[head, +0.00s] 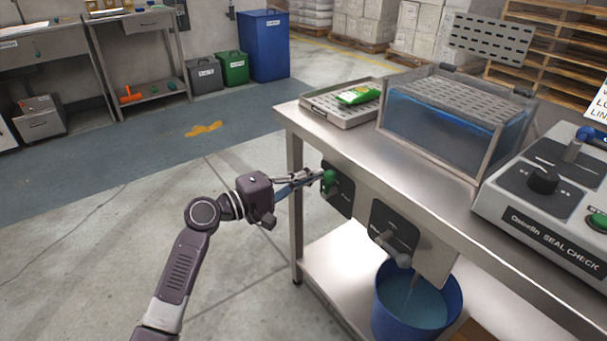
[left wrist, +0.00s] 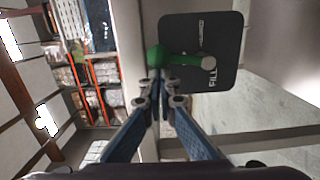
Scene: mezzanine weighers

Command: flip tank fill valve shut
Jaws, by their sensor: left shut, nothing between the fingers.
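The tank fill valve (head: 328,181) has a green handle on a dark plate fixed to the front of the steel bench. In the left wrist view the green handle (left wrist: 183,59) lies across the plate marked FILL (left wrist: 222,32), with its rounded end at the left. My left gripper (head: 312,177) is shut and empty, its fingertips right at the green handle. In the left wrist view the fingertips (left wrist: 160,86) sit just below the rounded end; I cannot tell whether they touch it. My right gripper is not in view.
A second valve with a grey handle (head: 393,254) is on the bench front to the right, above a blue bucket (head: 441,324) of water. A water tank (head: 441,145), a tray (head: 315,104) with a green packet and a seal-check machine (head: 559,246) stand on the bench.

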